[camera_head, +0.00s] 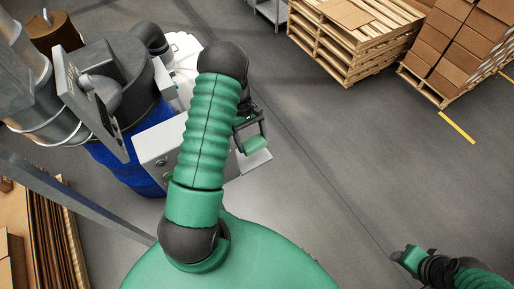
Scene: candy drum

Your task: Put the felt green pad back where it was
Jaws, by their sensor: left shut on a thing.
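My left arm reaches up the middle, and its dark gripper (250,132) is shut on the felt green pad (256,145). The pad is a small pale green piece at the fingertips. It is close to a light grey box-like surface beside the blue drum; I cannot tell whether it touches that surface. The arm's ribbed green sleeve hides part of the box. My right gripper (411,257) is at the lower right, away from the pad; its jaws are too small to read.
A blue drum (122,165) with grey machinery and a grey box (160,150) stands at the left. Stacked pallets (345,45) and cardboard boxes (455,45) stand at the upper right. A grey rail crosses the lower left.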

